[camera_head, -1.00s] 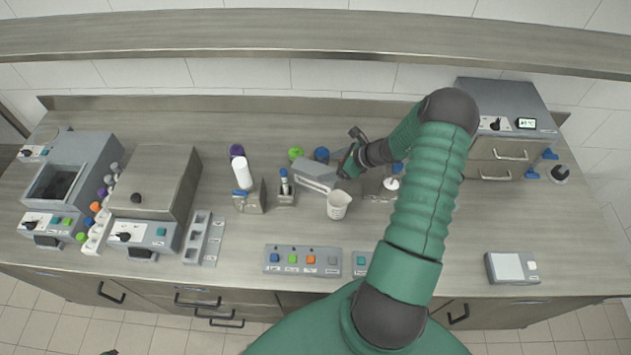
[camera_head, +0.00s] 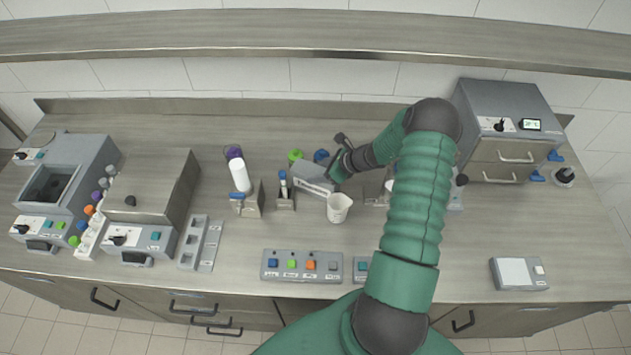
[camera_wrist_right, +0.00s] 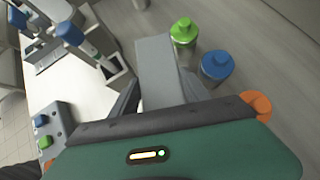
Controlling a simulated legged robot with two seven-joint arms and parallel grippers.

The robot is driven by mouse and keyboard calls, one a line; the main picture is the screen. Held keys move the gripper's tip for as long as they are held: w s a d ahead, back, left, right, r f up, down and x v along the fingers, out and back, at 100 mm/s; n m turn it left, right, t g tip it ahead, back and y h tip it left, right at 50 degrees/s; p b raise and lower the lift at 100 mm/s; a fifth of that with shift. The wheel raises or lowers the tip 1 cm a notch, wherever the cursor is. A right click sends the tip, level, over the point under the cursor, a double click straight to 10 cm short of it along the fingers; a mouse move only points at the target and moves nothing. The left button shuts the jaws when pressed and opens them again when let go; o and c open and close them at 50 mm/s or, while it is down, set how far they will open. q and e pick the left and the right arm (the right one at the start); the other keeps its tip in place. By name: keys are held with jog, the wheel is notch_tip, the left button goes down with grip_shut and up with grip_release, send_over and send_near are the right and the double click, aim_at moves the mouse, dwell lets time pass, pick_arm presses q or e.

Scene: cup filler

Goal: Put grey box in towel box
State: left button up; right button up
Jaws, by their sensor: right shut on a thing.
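The grey box (camera_head: 308,171) is a small oblong block behind the white beaker in the head view. In the right wrist view, the grey box (camera_wrist_right: 160,65) lies between my two dark fingers and extends away from them. My right gripper (camera_head: 338,172) is shut on it from the right side; the wrist view shows the gripper (camera_wrist_right: 160,95) close up. I cannot tell whether the box touches the counter. I cannot tell which container is the towel box. My left gripper is not in view.
The white beaker (camera_head: 339,208) stands just in front of the grey box. Green-capped (camera_wrist_right: 183,35) and blue-capped (camera_wrist_right: 216,66) bottles stand close behind it. A small holder (camera_head: 285,195) and a white bottle (camera_head: 240,176) are to its left. A button panel (camera_head: 302,266) lies in front.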

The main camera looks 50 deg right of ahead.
grip_shut()
